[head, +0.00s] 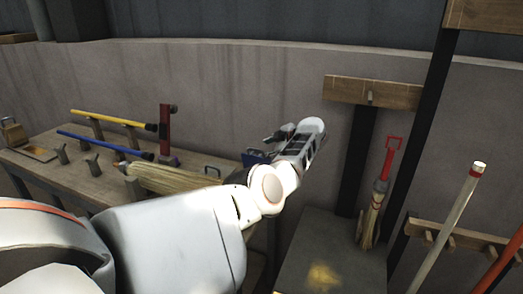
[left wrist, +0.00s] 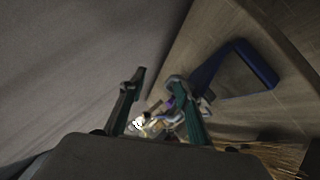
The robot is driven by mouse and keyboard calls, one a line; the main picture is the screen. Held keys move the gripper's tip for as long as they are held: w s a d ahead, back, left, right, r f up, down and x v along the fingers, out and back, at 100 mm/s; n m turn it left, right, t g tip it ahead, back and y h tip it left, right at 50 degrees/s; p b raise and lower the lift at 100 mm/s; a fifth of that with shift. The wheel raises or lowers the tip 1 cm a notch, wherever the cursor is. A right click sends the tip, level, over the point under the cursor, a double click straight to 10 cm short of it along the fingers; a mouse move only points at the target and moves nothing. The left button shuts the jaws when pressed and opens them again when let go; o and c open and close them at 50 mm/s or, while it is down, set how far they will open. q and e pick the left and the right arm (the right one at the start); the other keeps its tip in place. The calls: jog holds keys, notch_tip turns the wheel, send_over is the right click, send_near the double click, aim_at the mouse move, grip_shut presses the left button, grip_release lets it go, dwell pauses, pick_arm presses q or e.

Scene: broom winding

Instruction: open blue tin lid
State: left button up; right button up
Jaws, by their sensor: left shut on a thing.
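The blue tin (head: 257,157) is at the right end of the workbench, small and partly hidden by my left gripper. In the left wrist view a bent blue piece (left wrist: 240,68), which looks like part of the tin, lies to the right of the fingers. My left gripper (head: 272,139) is at the tin, above the bench's right end. In the left wrist view its two dark green fingers (left wrist: 158,112) stand apart with small pale, yellow and purple things showing between them. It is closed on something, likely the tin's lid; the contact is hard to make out. My right gripper is out of view.
The workbench (head: 88,185) holds a yellow pole (head: 110,119), a blue pole (head: 104,145), a red upright (head: 165,130) and a straw bundle (head: 172,179). A small red-handled broom (head: 371,205) is at right, by a dark table (head: 338,252). A concrete wall stands behind.

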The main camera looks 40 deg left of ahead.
pick_arm(q)
jog(key=shift+o, duration=0.6)
jog(key=shift+t, duration=0.3)
jog(key=d+r, duration=0.1)
jog(key=r, duration=0.1)
jog(key=w+d+r, duration=0.1)
jog(key=shift+w+d+r, duration=0.1)
jog(key=shift+w+r, duration=0.05)
jog(key=shift+r, duration=0.2)
jog(key=shift+d+r, duration=0.25)
jog(key=shift+d, duration=0.25)
jog(key=shift+d+r, duration=0.25)
jog(key=shift+d, duration=0.2)
jog(key=shift+c, duration=0.9)
jog(key=shift+a+f, duration=0.35)
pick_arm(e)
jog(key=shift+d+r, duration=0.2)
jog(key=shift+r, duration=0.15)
pick_arm(q)
jog(key=shift+a+f, duration=0.1)
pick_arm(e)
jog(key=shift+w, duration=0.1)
pick_arm(q)
notch_tip(320, 180, up, 10)
